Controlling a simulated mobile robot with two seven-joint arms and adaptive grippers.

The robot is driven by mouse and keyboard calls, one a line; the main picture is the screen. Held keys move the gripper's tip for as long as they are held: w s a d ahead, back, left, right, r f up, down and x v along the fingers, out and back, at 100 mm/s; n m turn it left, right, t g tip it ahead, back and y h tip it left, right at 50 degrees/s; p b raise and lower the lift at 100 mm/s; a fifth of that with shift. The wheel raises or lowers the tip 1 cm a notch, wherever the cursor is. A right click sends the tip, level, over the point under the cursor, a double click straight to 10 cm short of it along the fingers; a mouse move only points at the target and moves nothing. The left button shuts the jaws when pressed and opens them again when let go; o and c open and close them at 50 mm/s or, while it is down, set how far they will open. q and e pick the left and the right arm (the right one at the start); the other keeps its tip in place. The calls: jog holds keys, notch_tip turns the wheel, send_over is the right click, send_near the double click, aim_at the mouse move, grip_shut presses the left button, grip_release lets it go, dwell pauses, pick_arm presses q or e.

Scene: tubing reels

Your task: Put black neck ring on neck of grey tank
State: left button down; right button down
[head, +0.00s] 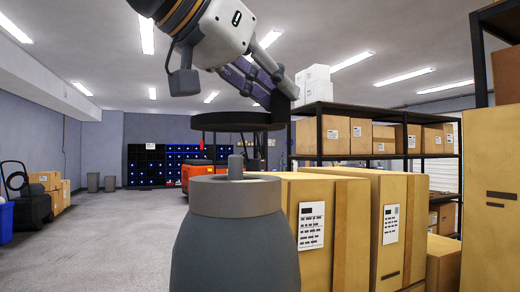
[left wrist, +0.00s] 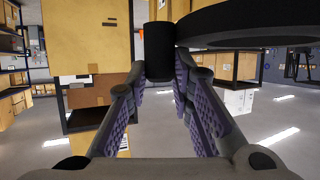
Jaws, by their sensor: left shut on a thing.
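The grey tank (head: 236,250) stands upright in the lower middle of the head view, with a lighter grey neck (head: 235,197) and a short valve stub (head: 235,167) on top. The black neck ring (head: 225,122) hangs roughly level above the stub, with a visible gap. My left gripper (head: 283,95) comes down from above and is shut on the ring's upright black handle at its right side. In the left wrist view the fingers (left wrist: 160,75) close on this handle (left wrist: 158,48), and the ring (left wrist: 250,28) extends to the right. Depth between ring and neck is hard to judge. My right gripper is not in view.
Large cardboard boxes (head: 350,190) stand close behind and right of the tank. A black shelf rack (head: 375,108) with boxes is behind them. A tall box (head: 490,200) is at the far right. The floor (head: 110,230) left of the tank is clear.

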aim_at(265, 126)
pick_arm(q)
jog(key=w+f, duration=0.2)
jog(key=f, duration=0.1)
jog(key=w+a+f, duration=0.1)
jog(key=w+f, duration=0.1)
notch_tip(265, 126, down, 3)
jog(key=shift+r, duration=0.1)
jog(key=shift+f, duration=0.25)
jog(key=c, duration=1.4)
grip_release()
jog(key=v, duration=1.2)
jog(key=shift+r, duration=0.1)
